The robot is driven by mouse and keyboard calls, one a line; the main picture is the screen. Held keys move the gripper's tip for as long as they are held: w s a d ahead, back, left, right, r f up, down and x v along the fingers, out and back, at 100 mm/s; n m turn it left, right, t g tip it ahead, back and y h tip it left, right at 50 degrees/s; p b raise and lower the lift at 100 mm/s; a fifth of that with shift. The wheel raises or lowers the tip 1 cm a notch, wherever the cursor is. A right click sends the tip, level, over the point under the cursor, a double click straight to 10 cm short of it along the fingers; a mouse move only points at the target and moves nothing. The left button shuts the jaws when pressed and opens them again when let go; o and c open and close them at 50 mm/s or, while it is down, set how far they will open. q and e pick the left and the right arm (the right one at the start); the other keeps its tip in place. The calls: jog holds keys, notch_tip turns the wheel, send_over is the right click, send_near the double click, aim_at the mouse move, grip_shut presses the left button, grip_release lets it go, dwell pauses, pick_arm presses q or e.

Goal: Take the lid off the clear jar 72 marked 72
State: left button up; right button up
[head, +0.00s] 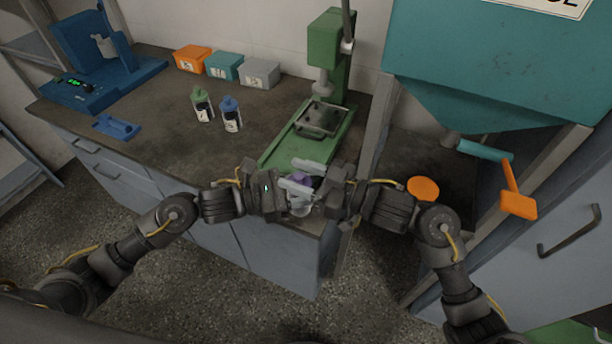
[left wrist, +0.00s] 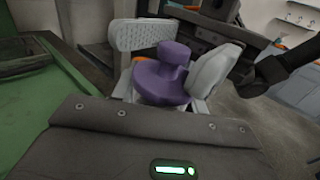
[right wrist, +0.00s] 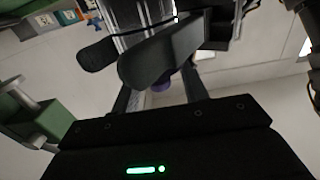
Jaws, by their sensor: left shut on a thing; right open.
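The clear jar (head: 301,211) is partly hidden between my two grippers at the front right corner of the bench. Its purple lid (left wrist: 163,80) with a round knob is on it in the left wrist view. My left gripper (head: 286,197) is shut on the jar below the lid, its fingers mostly hidden. My right gripper (head: 299,177) is open, with its pale fingers on either side of the lid's knob. Whether they touch it, I cannot tell. A bit of purple shows behind dark fingers in the right wrist view (right wrist: 189,88). The mark 72 is not visible.
A green press (head: 330,60) with a long base stands just behind the grippers. Two bottles (head: 217,110), small bins (head: 225,66) and a blue machine (head: 95,75) are further left. A teal hopper (head: 480,75) and its frame are close on the right.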

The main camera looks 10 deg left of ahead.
aim_at(300, 175)
jog(key=shift+c, duration=0.2)
grip_shut()
jog(key=shift+r, duration=0.15)
dwell(0.7)
jog(key=shift+r, duration=1)
jog(key=shift+r, duration=2)
